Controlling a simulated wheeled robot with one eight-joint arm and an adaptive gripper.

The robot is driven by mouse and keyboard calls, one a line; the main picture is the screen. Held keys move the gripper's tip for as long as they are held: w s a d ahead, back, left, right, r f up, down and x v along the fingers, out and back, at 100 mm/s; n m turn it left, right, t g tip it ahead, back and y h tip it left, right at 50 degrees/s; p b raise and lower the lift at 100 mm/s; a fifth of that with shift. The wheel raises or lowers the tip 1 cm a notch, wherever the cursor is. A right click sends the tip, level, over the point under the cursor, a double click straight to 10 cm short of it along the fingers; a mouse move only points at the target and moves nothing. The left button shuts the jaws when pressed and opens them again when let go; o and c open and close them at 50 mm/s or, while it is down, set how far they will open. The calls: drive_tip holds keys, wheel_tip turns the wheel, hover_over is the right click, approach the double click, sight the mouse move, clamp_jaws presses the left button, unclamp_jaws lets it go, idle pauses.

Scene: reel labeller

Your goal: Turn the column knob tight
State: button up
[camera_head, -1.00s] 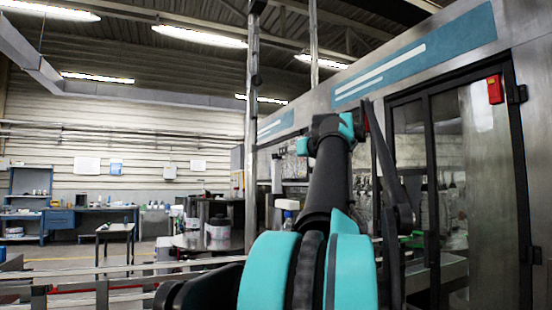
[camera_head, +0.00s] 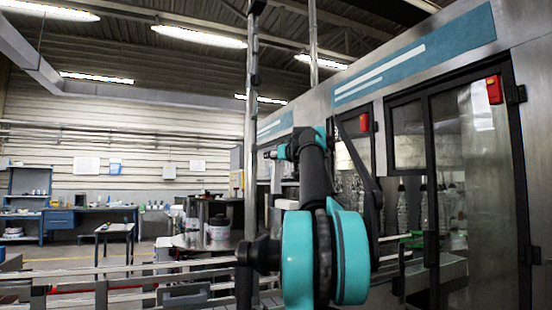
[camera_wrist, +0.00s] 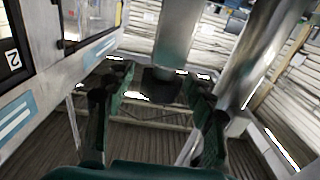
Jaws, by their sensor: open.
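A shiny metal column (camera_head: 251,110) rises left of my arm in the head view. In the wrist view, a thick metal column (camera_wrist: 178,32) comes down from the top edge. A dark block (camera_wrist: 160,86) sits at its lower end, between my fingers in the picture; I cannot tell whether it is the column knob or whether I touch it. My gripper (camera_wrist: 157,112) is open, with one dark finger on each side. In the head view my gripper (camera_head: 268,154) is small and points left, close to the column. I see no clear knob there.
The machine (camera_head: 410,50) with glass doors (camera_head: 475,190) stands close on the right. A second metal column (camera_wrist: 262,55) slants on the right of the wrist view. Rails (camera_head: 110,285) cross the lower left. A bench (camera_head: 75,217) and small table (camera_head: 115,228) stand far left.

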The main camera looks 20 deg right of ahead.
drive_tip(key=shift+c, duration=0.2)
drive_tip(key=c, duration=1.2)
drive_tip(key=shift+m+h, duration=0.3)
drive_tip(key=shift+h, duration=0.2)
drive_tip(key=m+h, duration=0.1)
drive_tip(key=h, duration=0.1)
drive_tip(key=m+h, duration=0.1)
drive_tip(key=h, duration=0.1)
drive_tip(key=shift+a+m+g, duration=0.15)
drive_tip(key=shift+m+g, duration=0.15)
drive_tip(key=shift+m, duration=0.1)
drive_tip(key=m+h, duration=0.1)
drive_tip(key=h, duration=0.1)
drive_tip(key=m+g+h, duration=0.1)
drive_tip(key=h, duration=0.1)
drive_tip(key=shift+w+m+g, duration=0.1)
drive_tip(key=shift+m+g, duration=0.2)
drive_tip(key=m+g+h, duration=0.5)
drive_tip(key=g+h, duration=0.1)
drive_tip(key=shift+d+m+h, duration=0.2)
drive_tip(key=shift+m+h, duration=0.1)
drive_tip(key=shift+m, duration=0.1)
drive_tip(key=shift+g, duration=0.3)
